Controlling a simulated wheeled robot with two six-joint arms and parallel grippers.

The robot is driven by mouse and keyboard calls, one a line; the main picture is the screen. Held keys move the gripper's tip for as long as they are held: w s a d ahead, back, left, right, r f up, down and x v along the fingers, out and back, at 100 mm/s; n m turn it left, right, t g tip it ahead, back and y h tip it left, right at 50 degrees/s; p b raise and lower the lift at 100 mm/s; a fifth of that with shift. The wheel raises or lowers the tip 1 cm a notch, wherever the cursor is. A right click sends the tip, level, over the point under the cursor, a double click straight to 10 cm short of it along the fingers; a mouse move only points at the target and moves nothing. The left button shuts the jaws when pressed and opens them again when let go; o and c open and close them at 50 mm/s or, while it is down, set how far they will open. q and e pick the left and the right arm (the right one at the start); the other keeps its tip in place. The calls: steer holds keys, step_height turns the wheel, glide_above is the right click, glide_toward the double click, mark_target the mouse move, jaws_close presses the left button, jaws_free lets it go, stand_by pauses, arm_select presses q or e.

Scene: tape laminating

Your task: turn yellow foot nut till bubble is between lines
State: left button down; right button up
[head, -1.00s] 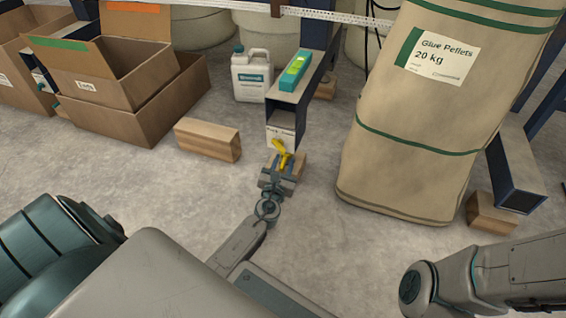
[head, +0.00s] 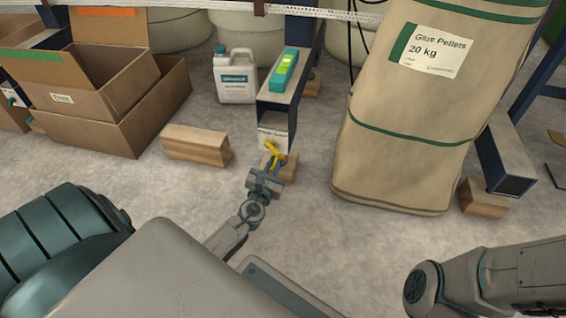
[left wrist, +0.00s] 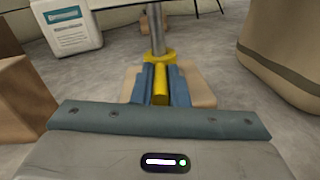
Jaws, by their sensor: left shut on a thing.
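The yellow foot nut (head: 272,148) sits under the end of a dark blue beam, with a yellow handle pointing toward me. In the left wrist view the nut (left wrist: 159,57) is around a grey threaded rod (left wrist: 157,30). My left gripper (head: 266,172) is shut on the handle; its blue fingers (left wrist: 160,84) lie on both sides of it. A teal spirit level (head: 285,70) with a bright green vial lies on top of the beam. The bubble and lines are too small to tell. My right gripper is out of view; only part of my right arm shows.
A wooden block (head: 280,168) is under the foot. A large glue pellets bag (head: 400,130) stands to the right, a white jug (head: 235,78) behind left. Another wooden block (head: 195,146) and cardboard boxes (head: 100,105) are left. Floor between them is clear.

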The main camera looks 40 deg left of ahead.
arm_select(q)
steer(key=shift+w+a+r, duration=0.15)
steer(key=shift+w, duration=0.05)
steer(key=c, duration=1.6)
jaws_free()
steer(key=shift+o, duration=0.8)
steer(key=p+v, duration=0.1)
steer(key=v, duration=0.9)
steer(key=shift+s+p, duration=0.35)
steer(key=shift+p, duration=0.05)
